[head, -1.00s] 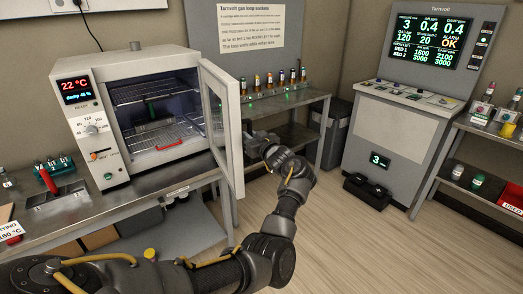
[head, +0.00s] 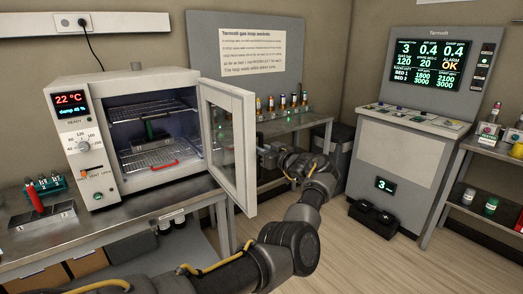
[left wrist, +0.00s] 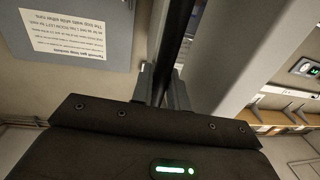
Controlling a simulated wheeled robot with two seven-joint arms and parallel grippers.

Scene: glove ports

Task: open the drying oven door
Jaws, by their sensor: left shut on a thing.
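The drying oven (head: 125,125) stands on the bench at the left with its pale door (head: 248,112) swung well open, hinged on the oven's right side. The door's glass window faces me, and the lit chamber shows wire racks. My left gripper (head: 268,155) is on the outer side of the door, partly hidden behind its free edge. In the left wrist view, the left gripper (left wrist: 163,88) is shut on a dark upright bar, the door handle (left wrist: 174,50). The head view does not show the handle clearly. My right gripper is not in view.
A dark block (head: 152,143) and a red-handled rack (head: 155,163) are inside the oven. A shelf with several small bottles (head: 282,105) stands behind the door. A grey console (head: 415,130) stands at the right.

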